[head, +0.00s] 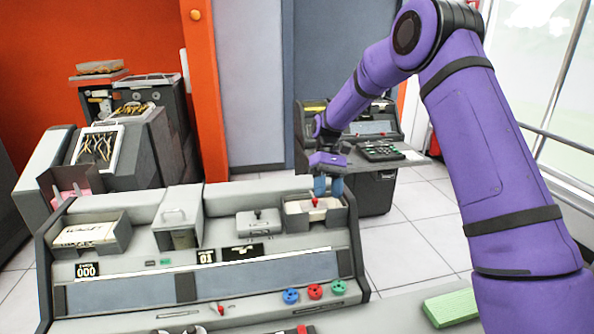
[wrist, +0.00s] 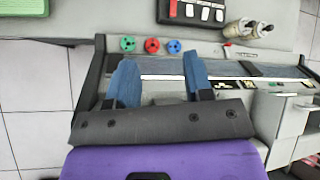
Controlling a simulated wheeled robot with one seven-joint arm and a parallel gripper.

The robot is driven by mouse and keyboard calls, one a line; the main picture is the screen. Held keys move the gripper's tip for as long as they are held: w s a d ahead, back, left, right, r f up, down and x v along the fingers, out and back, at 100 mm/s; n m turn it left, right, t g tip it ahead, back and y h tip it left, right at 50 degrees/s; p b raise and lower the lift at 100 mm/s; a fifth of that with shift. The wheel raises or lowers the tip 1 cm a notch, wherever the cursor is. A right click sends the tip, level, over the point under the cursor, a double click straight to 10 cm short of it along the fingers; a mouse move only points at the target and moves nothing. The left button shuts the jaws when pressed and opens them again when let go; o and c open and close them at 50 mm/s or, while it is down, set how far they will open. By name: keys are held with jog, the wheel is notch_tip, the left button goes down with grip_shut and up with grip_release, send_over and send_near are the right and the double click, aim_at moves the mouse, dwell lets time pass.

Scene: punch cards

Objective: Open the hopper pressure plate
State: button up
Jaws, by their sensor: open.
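My gripper (head: 329,188) is open, its two blue fingers pointing down at the right end of the grey card machine (head: 215,262). It is just above the right-hand hopper (head: 330,222), a tray with pale contents and a small red knob (head: 314,201) sticking up. In the head view the fingers overlap the hopper's back edge; I cannot tell whether they touch it. I cannot clearly pick out the pressure plate from the rest of the hopper. In the wrist view the spread fingers (wrist: 160,72) show no object held, and the gripper body hides the hopper.
A left tray holds cards (head: 88,234). A lidded box with a handle (head: 180,217) and a small lidded unit (head: 258,223) stand between. Blue, red and green knobs (head: 315,291) line the front. A green block (head: 451,308) lies right. A desk with a keypad (head: 380,151) stands behind.

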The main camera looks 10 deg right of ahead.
jog(key=s+d+r+m+t+h, duration=0.1)
jog(key=s+r+t, duration=0.2)
jog(key=s+r, duration=0.5)
jog(key=s+d+r+t, duration=0.25)
jog(key=s+r, duration=0.35)
jog(key=r, duration=0.4)
jog(key=s+d+r+m+t+h, duration=0.2)
jog(key=s+t, duration=0.6)
jog(key=s, duration=1.3)
jog(key=n+y, duration=0.3)
jog(key=n, duration=0.1)
send_over(315, 199)
jog(key=s+d, duration=0.2)
jog(key=s, duration=0.3)
notch_tip(315, 199, down, 19)
jog(key=shift+g, duration=0.45)
jog(key=x, duration=1.1)
jog(key=shift+w+f, duration=0.25)
jog(key=shift+f, duration=0.05)
